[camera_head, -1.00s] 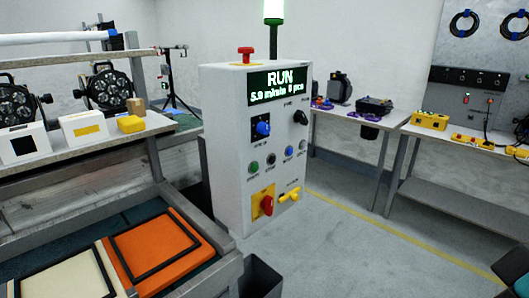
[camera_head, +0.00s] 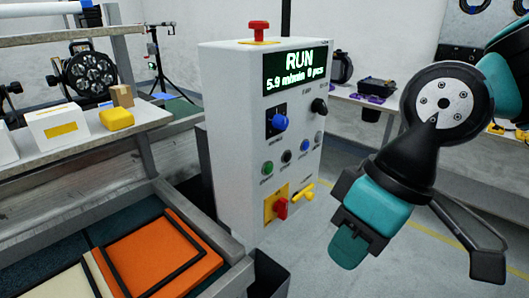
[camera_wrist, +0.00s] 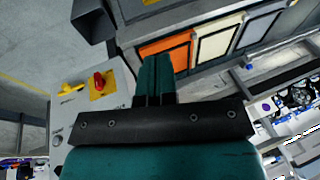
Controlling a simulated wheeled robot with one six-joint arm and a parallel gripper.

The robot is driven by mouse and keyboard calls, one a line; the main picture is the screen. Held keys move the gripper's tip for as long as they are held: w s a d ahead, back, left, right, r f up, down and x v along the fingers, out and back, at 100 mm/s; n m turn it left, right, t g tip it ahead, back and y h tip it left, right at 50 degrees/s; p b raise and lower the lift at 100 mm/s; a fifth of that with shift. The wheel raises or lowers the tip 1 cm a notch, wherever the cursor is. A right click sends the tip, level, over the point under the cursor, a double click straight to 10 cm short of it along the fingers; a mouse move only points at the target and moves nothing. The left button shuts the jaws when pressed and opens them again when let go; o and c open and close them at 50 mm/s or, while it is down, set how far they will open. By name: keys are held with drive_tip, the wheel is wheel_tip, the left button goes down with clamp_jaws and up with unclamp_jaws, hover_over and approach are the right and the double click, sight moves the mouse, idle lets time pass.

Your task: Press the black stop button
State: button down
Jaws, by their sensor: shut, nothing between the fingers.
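The white control box (camera_head: 225,150) stands mid-view with its button panel facing right. The small black button (camera_head: 287,156) sits in the lower row, between a green button (camera_head: 267,168) and a blue button (camera_head: 305,145). My gripper (camera_head: 347,250) is shut and empty, pointing down, in front of and to the right of the panel, apart from it. In the wrist view, its closed teal fingers (camera_wrist: 155,80) show beside the panel's red knob (camera_wrist: 99,83); I cannot make out the black button there.
The panel also carries a lit RUN display (camera_head: 298,68), a blue knob (camera_head: 279,122), a black knob (camera_head: 319,106) and a yellow handle (camera_head: 302,193). A red mushroom button (camera_head: 259,29) is on top. An orange tray (camera_head: 155,262) lies left; a dark bin (camera_head: 268,275) stands below.

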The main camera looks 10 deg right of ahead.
sight(288, 157)
drive_tip(key=w+d+r+m+t+y+p, duration=0.25)
drive_tip(key=w+m+p, duration=0.55)
drive_tip(key=w, duration=0.5)
drive_tip(key=w+d+f+m+t+h+p, duration=0.1)
drive_tip(key=w+d+f+m+t+p, duration=0.1)
drive_tip(key=w+d+m+t, duration=0.3)
drive_tip(key=w+d+m, duration=0.3)
drive_tip(key=m, duration=0.1)
drive_tip(key=shift+w+d+f+m, duration=0.25)
drive_tip(key=shift+w+d+m, duration=0.05)
drive_tip(key=shift+w+m, duration=0.1)
drive_tip(key=shift+a, duration=0.1)
drive_tip(key=shift+w+a+r+p+x, duration=0.25)
drive_tip(key=shift+p+x, duration=0.5)
drive_tip(key=shift+x, duration=1.4)
drive_tip(key=shift+w+a+r+p+x, duration=0.1)
drive_tip(key=shift+w+r+p+x, duration=0.45)
drive_tip(key=shift+x, duration=1.6)
drive_tip(key=shift+a+r+p+x, duration=0.15)
drive_tip(key=shift+p+x, duration=0.8)
drive_tip(key=shift+x, duration=1.2)
